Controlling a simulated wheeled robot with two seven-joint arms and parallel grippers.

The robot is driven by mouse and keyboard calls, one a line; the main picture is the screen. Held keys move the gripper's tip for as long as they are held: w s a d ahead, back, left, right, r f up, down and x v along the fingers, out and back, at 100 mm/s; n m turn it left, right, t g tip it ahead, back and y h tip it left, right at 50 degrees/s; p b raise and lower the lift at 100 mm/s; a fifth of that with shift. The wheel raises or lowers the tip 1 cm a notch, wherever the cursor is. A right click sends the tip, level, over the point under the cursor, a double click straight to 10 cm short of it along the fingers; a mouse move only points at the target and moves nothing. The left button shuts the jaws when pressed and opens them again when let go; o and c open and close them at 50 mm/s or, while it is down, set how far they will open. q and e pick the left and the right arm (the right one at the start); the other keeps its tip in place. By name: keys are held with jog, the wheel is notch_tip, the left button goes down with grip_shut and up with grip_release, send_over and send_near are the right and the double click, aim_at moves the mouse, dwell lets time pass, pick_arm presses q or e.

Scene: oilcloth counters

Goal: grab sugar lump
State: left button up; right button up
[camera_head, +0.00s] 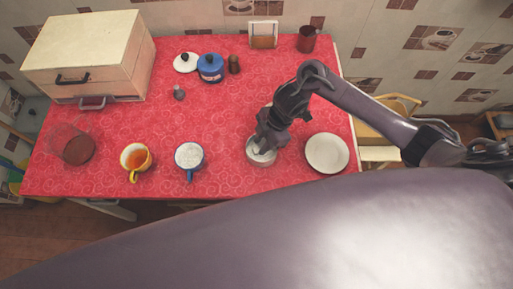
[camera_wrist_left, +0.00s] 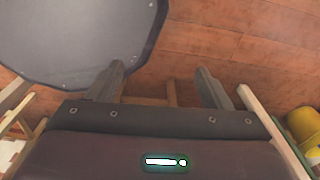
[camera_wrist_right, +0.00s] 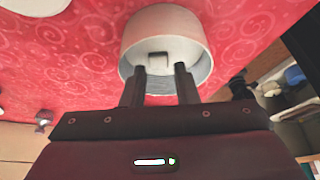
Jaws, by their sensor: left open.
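A white round bowl (camera_wrist_right: 197,62) stands on the red counter; it also shows in the head view (camera_head: 262,160), partly hidden by my right gripper. A small pale block, apparently the sugar lump (camera_wrist_right: 158,58), lies inside the bowl. My right gripper (camera_wrist_right: 161,70) reaches down into the bowl. Its two fingers are part-way apart with a gap between them, and the lump shows just beyond the fingertips; contact is not visible. My left gripper (camera_wrist_left: 160,75) is open and empty above the wooden floor, out of the head view.
A white plate (camera_head: 327,153) lies right of the bowl. To the left are a blue-rimmed mug (camera_head: 189,156), a yellow mug (camera_head: 135,158) and a glass jar (camera_head: 70,146). A blue pot (camera_head: 210,68) and a wooden bread box (camera_head: 85,50) stand at the back.

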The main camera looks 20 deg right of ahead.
aim_at(257, 151)
jog(key=shift+x, duration=1.2)
jog(key=shift+w+a+f, duration=0.1)
jog(key=shift+w+f, duration=0.05)
jog(key=shift+f, duration=0.1)
grip_shut()
pick_arm(q)
jog(key=shift+w+r, duration=0.2)
jog(key=shift+w, duration=0.65)
pick_arm(e)
jog(key=shift+r, duration=0.15)
